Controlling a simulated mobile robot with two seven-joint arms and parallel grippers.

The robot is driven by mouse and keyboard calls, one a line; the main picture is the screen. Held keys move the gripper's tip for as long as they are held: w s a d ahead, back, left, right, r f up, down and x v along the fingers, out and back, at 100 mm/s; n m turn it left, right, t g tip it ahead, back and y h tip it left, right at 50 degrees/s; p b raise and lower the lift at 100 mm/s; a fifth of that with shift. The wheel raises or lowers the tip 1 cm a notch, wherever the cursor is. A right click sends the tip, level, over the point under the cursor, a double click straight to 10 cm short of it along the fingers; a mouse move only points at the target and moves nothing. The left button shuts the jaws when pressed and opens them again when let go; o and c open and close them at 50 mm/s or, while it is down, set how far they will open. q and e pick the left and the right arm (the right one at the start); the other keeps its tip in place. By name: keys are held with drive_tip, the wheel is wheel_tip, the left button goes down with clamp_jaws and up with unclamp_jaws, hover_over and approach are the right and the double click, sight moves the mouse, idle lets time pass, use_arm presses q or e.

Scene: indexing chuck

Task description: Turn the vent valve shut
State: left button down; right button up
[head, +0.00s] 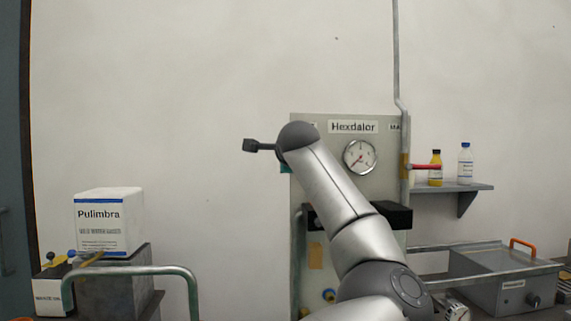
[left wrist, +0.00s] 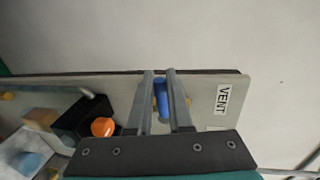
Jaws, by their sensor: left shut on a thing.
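The vent valve's blue handle (left wrist: 162,98) shows in the left wrist view, beside the VENT label (left wrist: 222,99) on the grey panel (left wrist: 208,86). My left gripper (left wrist: 164,90) has one finger on each side of the blue handle and is shut on it. In the head view my left arm reaches up to the panel's upper left corner. Its wrist hides the gripper, the vent handle and most of the label there. The valve's body is hidden, so I cannot tell how far it is turned. My right gripper is in neither view.
The Hexdalor panel (head: 380,128) carries a round gauge (head: 360,156) and a black box (head: 395,214). A red lever (head: 425,167) sits at its right edge. A shelf (head: 455,188) with bottles is further right. A white Pulimbra box (head: 108,222) stands at left.

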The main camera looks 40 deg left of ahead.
use_arm(q)
drive_tip(key=shift+f, duration=0.1)
idle(0.4)
drive_tip(key=c, duration=0.8)
unclamp_jaws()
drive_tip(key=shift+c, duration=0.2)
drive_tip(key=shift+s, duration=0.1)
drive_tip(key=b+v, duration=0.4)
drive_tip(key=v, duration=1.1)
drive_tip(key=shift+a, duration=0.1)
